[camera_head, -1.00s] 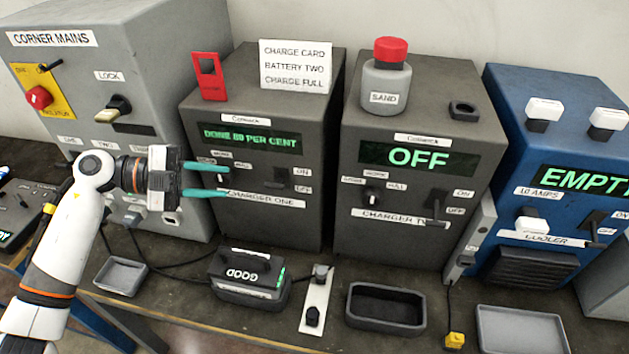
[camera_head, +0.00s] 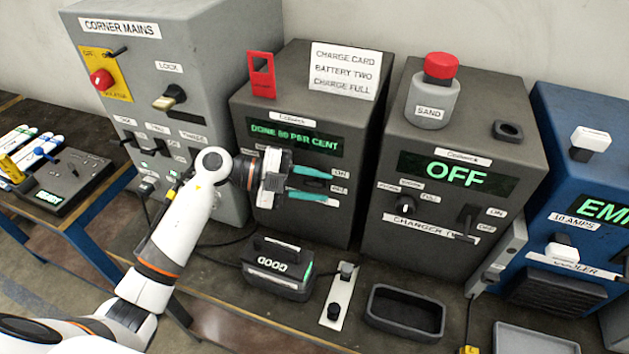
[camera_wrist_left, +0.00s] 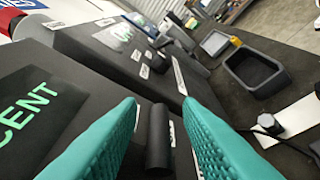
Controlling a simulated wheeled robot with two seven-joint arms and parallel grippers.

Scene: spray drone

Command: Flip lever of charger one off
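Charger one (camera_head: 335,75) is a dark grey box whose green display (camera_head: 295,138) reads "DONE 80 PER CENT". My left gripper (camera_head: 322,184) is in front of its right side, by the ON and OFF labels, and hides most of the lever in the head view. In the left wrist view the black lever handle (camera_wrist_left: 159,140) stands between the two teal fingers (camera_wrist_left: 160,125), which are apart, with visible gaps on both sides. My right gripper is not in view.
Charger two (camera_head: 400,150), showing "OFF", stands close on the right with its own lever (camera_head: 467,220). A battery marked GOOD (camera_head: 276,268), a white plate with black plugs (camera_head: 340,293) and a dark tray (camera_head: 405,312) lie in front. The corner mains cabinet (camera_head: 190,60) is at left.

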